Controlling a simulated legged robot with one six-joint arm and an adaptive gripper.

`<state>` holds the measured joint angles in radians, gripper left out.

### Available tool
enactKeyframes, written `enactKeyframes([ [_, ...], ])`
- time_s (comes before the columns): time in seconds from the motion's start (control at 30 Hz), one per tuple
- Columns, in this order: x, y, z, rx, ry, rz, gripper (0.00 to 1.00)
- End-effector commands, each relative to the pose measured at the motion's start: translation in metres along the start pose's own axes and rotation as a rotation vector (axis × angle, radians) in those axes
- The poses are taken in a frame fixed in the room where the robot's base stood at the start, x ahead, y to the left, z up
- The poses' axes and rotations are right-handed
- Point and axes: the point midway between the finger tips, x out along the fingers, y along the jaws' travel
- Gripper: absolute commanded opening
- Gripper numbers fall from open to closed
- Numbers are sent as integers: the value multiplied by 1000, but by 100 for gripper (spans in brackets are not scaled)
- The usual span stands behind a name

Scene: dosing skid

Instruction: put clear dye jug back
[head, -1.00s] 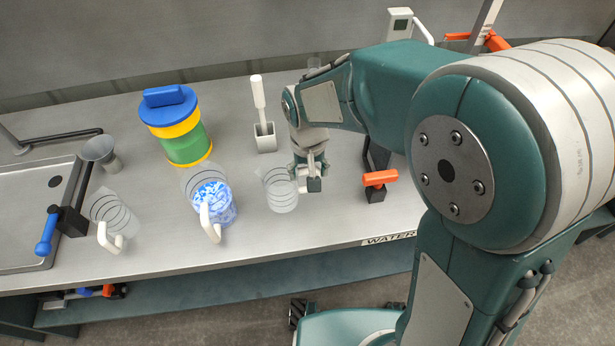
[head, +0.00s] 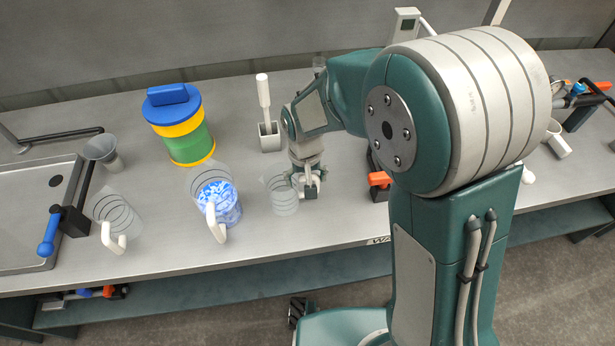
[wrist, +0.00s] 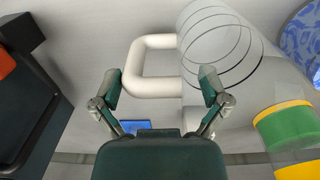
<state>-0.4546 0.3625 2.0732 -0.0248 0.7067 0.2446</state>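A clear jug (head: 284,196) with dark rings stands upright on the bench. It looks empty. My gripper (head: 311,186) is close by its right side in the head view. In the wrist view the gripper (wrist: 161,88) is open, and the jug's white handle (wrist: 150,70) lies between and just beyond the fingertips. The fingers are not closed on it, and I cannot tell whether they touch. The jug's ringed body (wrist: 221,45) is up and to the right there. My gripper hides the handle in the head view.
A jug of blue pieces (head: 217,200) stands just left. Another clear jug (head: 116,218) is farther left, by a sink (head: 25,215). Behind are a green, yellow and blue canister (head: 187,140), a funnel (head: 104,152) and a white holder (head: 269,138). An orange lever (head: 379,180) is right.

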Motion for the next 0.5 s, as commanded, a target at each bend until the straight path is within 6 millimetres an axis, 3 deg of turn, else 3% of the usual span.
enactKeyframes([
  [0.33, -2, 2, 0, 2, 2, -3, 100],
  [0.5, -21, 0, -1, 1, 5, -2, 100],
])
